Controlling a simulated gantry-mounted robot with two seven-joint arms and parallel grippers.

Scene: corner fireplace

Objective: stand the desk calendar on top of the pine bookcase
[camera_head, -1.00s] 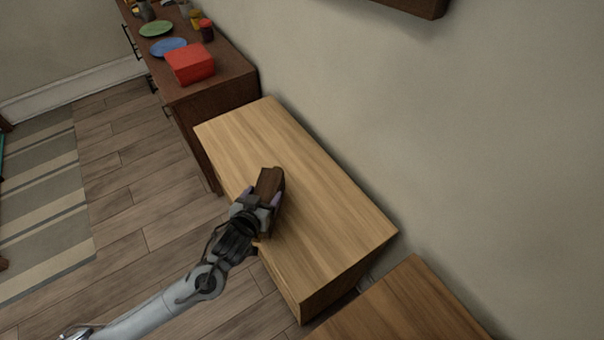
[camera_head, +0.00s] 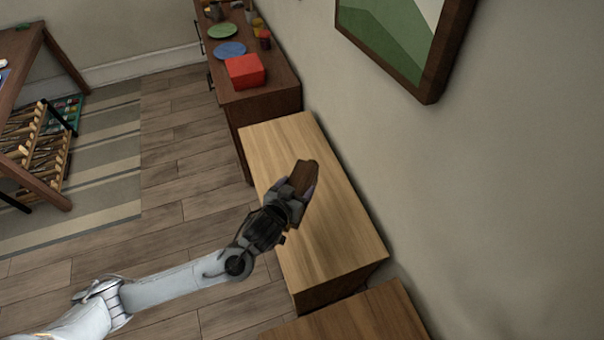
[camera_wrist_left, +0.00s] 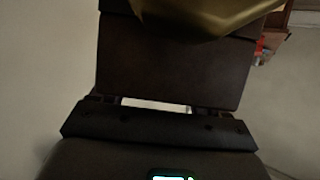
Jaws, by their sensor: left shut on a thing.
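The desk calendar (camera_head: 304,176) is a small brown block-like thing in the head view. My left gripper (camera_head: 296,190) is shut on it and holds it over the pine bookcase (camera_head: 325,245), seen from above with a bare light wood top. I cannot tell whether the calendar touches the top. In the left wrist view a dark panel fills the middle, with a blurred olive-gold surface above it; I cannot tell which part is the calendar. My right gripper is not in view.
A dark sideboard (camera_head: 284,96) stands beyond the bookcase, with a red box (camera_head: 245,71), a blue plate (camera_head: 230,51) and a green plate (camera_head: 222,31). A brown wooden top (camera_head: 360,320) is close in front. The wall with a framed picture (camera_head: 400,45) runs along the right.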

